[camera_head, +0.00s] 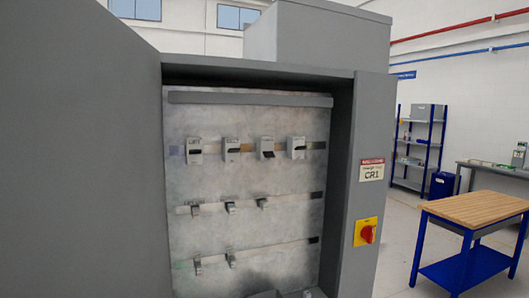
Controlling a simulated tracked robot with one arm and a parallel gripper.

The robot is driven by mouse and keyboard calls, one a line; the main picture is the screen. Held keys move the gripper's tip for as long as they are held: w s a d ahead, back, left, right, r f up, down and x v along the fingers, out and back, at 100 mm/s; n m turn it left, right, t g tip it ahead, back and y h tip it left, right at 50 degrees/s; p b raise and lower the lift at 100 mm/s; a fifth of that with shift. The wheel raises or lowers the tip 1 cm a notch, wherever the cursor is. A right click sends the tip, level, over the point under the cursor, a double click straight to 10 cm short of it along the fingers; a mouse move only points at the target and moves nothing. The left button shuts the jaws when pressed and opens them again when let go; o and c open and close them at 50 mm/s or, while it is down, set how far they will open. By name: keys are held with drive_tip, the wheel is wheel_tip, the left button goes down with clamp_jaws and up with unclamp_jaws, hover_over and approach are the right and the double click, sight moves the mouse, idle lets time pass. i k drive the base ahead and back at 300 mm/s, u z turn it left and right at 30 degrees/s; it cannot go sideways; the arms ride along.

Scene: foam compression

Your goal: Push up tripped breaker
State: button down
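An open grey electrical cabinet (343,180) shows its back panel with three rows of breakers. The top row holds several pale breakers with black levers. In it, the third breaker from the left (266,147) has its lever hanging lower and tilted, unlike the level levers of its neighbours, the second breaker (232,149) and the rightmost breaker (297,147). The middle row has three small breakers, such as the middle one (231,208). The bottom row has two, including the left one (198,265); their lever positions are too small to tell. My gripper is not clearly seen.
The cabinet's open door (80,160) fills the left side. A red rotary switch (367,234) on a yellow plate sticks out from the right front. A wood-topped blue table (475,209) and shelves (418,145) stand to the right. Unclear grey shapes sit at the bottom edge.

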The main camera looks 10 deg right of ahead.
sight(267, 154)
drive_tip(key=z, duration=0.4)
drive_tip(key=i, duration=1.6)
drive_tip(key=u, duration=0.3)
